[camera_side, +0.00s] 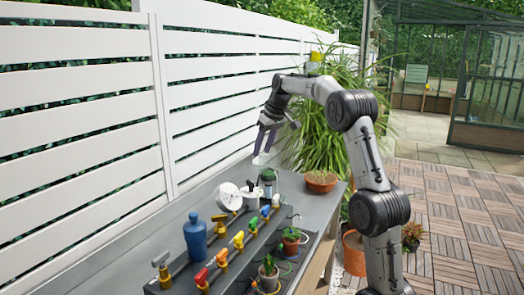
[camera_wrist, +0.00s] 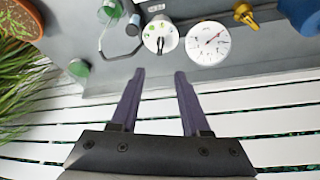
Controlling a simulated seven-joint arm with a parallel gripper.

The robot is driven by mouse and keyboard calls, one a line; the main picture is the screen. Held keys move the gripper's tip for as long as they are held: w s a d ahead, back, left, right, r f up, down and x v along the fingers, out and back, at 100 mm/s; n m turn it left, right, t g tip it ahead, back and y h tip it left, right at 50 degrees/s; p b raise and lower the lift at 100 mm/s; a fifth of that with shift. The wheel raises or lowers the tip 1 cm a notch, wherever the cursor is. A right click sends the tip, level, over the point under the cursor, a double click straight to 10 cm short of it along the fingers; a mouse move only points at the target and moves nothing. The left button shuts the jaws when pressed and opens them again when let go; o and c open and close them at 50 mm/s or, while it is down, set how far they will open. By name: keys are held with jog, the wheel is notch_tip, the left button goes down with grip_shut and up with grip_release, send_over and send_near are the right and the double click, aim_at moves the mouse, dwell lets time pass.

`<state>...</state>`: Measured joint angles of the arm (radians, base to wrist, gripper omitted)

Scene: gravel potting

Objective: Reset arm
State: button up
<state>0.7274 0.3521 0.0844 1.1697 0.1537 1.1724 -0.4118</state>
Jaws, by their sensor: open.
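My gripper (camera_side: 265,140) hangs in the air above the far part of the grey bench (camera_side: 125,255). In the wrist view my gripper (camera_wrist: 158,75) shows two dark purple fingers spread apart with nothing between them.
A blue bottle (camera_side: 195,238) and a rack of coloured valves (camera_side: 221,258) stand nearer on the bench. Small potted plants (camera_side: 268,273) line its right side. A green jar (camera_side: 268,182) and a terracotta pot (camera_side: 320,182) with long leaves are farther back. A white slatted fence (camera_side: 80,130) runs along the left.

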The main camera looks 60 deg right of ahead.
jog(key=w+a+r+n+t, duration=0.1)
jog(key=a+r+n, duration=0.1)
jog(key=a+r, duration=0.65)
jog(key=s+a+n+t, duration=0.1)
jog(key=s+a, duration=0.2)
jog(key=a, duration=0.4)
jog(key=s+a+n, duration=0.1)
jog(key=s+a, duration=0.3)
jog(key=a, duration=0.4)
jog(key=s+a+f+n+y, duration=0.1)
jog(key=s+a+f, duration=0.2)
jog(key=s+a, duration=0.6)
jog(key=s+f+m, duration=0.1)
jog(key=s+f, duration=0.9)
jog(key=f, duration=0.2)
jog(key=shift+s+a+f+g+y, duration=0.3)
jog(key=shift+s+a+f+g, duration=0.05)
jog(key=shift+s+a+g, duration=0.1)
